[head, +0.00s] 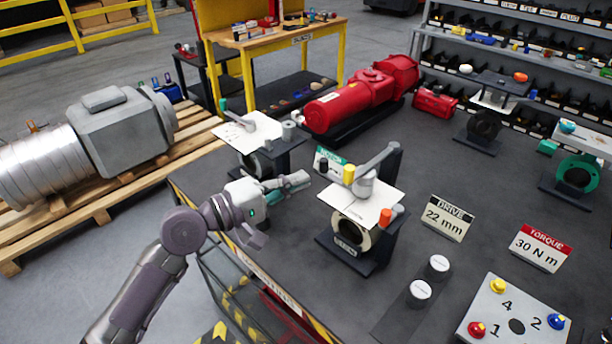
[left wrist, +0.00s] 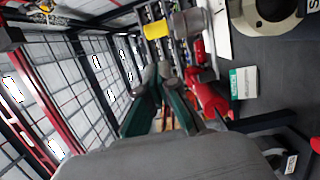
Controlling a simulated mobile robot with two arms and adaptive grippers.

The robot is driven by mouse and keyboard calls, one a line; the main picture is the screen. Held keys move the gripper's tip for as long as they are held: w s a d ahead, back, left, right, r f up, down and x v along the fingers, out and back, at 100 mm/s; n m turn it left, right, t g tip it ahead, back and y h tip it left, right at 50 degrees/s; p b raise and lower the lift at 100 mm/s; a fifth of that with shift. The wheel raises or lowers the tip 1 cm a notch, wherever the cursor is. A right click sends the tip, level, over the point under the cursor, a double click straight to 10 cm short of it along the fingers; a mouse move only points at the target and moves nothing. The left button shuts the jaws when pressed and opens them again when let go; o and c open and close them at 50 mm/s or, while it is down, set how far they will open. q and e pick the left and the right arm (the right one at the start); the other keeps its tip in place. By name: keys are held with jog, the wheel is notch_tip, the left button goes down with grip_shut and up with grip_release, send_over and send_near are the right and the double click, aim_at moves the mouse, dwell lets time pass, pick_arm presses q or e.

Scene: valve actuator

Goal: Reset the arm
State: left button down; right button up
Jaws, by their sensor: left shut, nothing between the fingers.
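My left gripper (head: 302,180) reaches in from the left in the head view, shut and empty, just left of the middle valve. That valve (head: 348,234) carries a white plate (head: 342,206) with a grey lever (head: 375,160) slanting up to the right. A yellow peg (head: 348,173) and an orange peg (head: 384,218) stand at the plate's edges. My right gripper is not in view.
Another valve with a white plate (head: 240,130) stands behind my gripper. A red actuator (head: 345,102) lies at the back. DRIVE (head: 447,217) and TORQUE (head: 541,247) cards, two capped cylinders (head: 420,293) and a numbered board (head: 500,310) occupy the front right. Dark bench surface between them is clear.

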pick_arm(q)
jog(key=shift+s+d+b+v, duration=0.3)
jog(key=shift+s+b+v, duration=0.25)
jog(key=shift+v, duration=2.1)
jog(key=s+a+f+m+g+y, duration=0.1)
jog(key=s+a+f+m+y, duration=0.25)
jog(key=f, duration=0.55)
jog(key=s+f+m+g+y, duration=0.1)
jog(key=s+f+m+y, duration=0.1)
jog(key=s+f+y, duration=0.5)
jog(key=s+a+f+m+g+y, duration=0.3)
jog(key=s+a+f+g+y, duration=0.15)
jog(key=s+a+f, duration=0.85)
notch_tip(320, 180, down, 25)
jog(key=s, duration=0.2)
jog(key=s+a+f+g, duration=0.2)
jog(key=s+f, duration=1.4)
jog(key=shift+f+b, duration=0.35)
jog(key=shift+b, duration=0.05)
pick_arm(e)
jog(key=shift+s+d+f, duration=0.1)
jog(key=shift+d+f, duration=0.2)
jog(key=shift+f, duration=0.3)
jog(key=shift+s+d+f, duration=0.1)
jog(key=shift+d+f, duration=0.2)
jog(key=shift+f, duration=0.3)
